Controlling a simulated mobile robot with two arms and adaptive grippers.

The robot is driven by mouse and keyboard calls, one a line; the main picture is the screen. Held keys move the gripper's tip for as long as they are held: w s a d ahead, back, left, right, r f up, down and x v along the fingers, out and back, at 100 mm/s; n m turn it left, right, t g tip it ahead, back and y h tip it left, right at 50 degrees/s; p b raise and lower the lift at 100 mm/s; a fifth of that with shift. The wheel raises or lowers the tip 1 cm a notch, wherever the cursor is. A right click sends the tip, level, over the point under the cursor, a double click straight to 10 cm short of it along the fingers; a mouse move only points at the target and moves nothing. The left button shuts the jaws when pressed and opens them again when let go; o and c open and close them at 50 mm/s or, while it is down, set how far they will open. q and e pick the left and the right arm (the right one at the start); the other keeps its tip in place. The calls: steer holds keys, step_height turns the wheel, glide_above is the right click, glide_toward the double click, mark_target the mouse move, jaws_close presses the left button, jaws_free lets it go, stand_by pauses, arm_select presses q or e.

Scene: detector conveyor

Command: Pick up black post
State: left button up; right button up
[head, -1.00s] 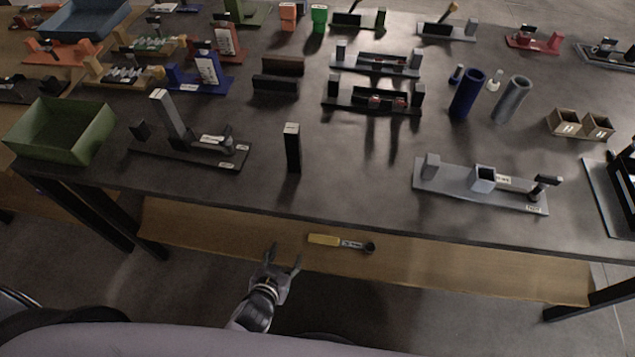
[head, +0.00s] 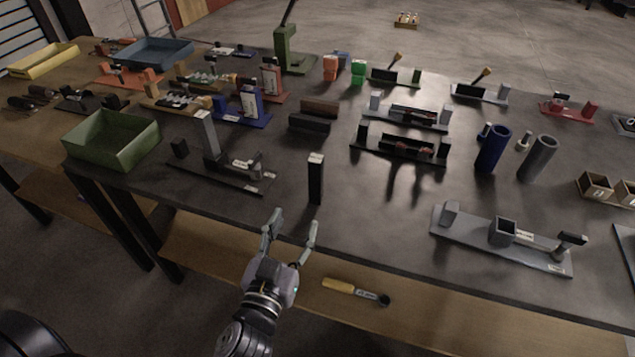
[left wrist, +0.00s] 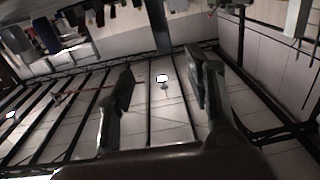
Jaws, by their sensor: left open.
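The black post (head: 316,180) stands upright near the front edge of the dark table, with a pale top face. My left gripper (head: 291,226) is open and empty, in front of the table edge, lower left of the post in the head view and apart from it. In the left wrist view the two fingers of my left gripper (left wrist: 160,85) are spread with nothing between them, and the post cannot be made out there. My right gripper is not in view.
A dark fixture (head: 225,174) stands left of the post and a grey fixture (head: 470,228) to its right. A green bin (head: 112,140) is at the left. A yellow-handled tool (head: 340,285) lies on the lower shelf. Table around the post is clear.

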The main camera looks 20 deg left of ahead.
arm_select(q)
steer(key=p, duration=0.3)
glide_toward(314, 174)
steer(key=w, duration=0.5)
steer(key=shift+w, duration=0.8)
steer(key=shift+w+r+p, duration=0.1)
steer(key=shift+w+p, duration=0.25)
steer(key=shift+p, duration=0.05)
steer(key=w+p, duration=0.1)
steer(key=w, duration=0.2)
steer(key=shift+w+a, duration=0.1)
steer(key=shift+w, duration=0.55)
steer(key=shift+s, duration=0.1)
steer(key=shift+c, duration=1.4)
jaws_close()
